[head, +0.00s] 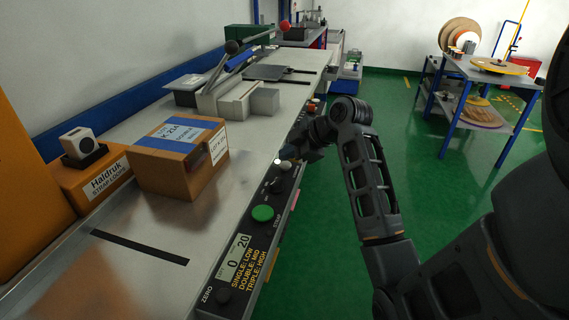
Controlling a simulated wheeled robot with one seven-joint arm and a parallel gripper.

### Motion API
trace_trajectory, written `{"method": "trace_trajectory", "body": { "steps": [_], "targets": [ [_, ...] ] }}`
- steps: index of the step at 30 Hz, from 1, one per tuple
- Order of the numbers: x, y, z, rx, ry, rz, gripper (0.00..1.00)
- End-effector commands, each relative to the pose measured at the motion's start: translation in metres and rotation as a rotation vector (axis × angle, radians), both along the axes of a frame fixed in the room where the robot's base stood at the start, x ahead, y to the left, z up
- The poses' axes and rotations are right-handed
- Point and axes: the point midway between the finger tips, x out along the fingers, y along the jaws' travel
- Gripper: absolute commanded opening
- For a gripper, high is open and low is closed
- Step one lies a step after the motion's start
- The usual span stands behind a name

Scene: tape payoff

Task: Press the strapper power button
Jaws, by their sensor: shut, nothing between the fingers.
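The strapper's dark control panel (247,248) runs along the front edge of the metal bench. It carries a large green button (262,213), a black knob (275,186), a grey round button (286,165) and a display (233,262) reading 0 and 20. A small white spot (277,161) shows beside the grey button. I cannot tell which control is the power button, as the small labels are unreadable. My gripper (284,156) is shut and empty, low over the panel just beyond the grey button. Whether it touches anything is unclear, and it hides part of the panel.
A brown carton (178,165) with a blue label stands on the bench, left of the panel. Metal blocks (238,103) and levers stand farther back. A blue-legged table (470,72) stands at right. Green floor between is clear.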

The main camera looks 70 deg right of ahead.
Motion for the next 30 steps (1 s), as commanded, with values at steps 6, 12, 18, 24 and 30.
{"method": "trace_trajectory", "body": {
  "steps": [6, 12, 18, 24, 30],
  "targets": [
    [0.0000, 0.0000, 0.0000, 0.000, 0.000, 0.000, 0.00],
    [0.0000, 0.0000, 0.0000, 0.000, 0.000, 0.000, 0.00],
    [0.0001, 0.0001, -0.0009, 0.000, 0.000, 0.000, 0.00],
    [0.0001, 0.0002, -0.0080, 0.001, 0.001, 0.001, 0.00],
    [-0.0001, 0.0000, -0.0090, 0.000, 0.000, 0.000, 0.00]
  ]
}}
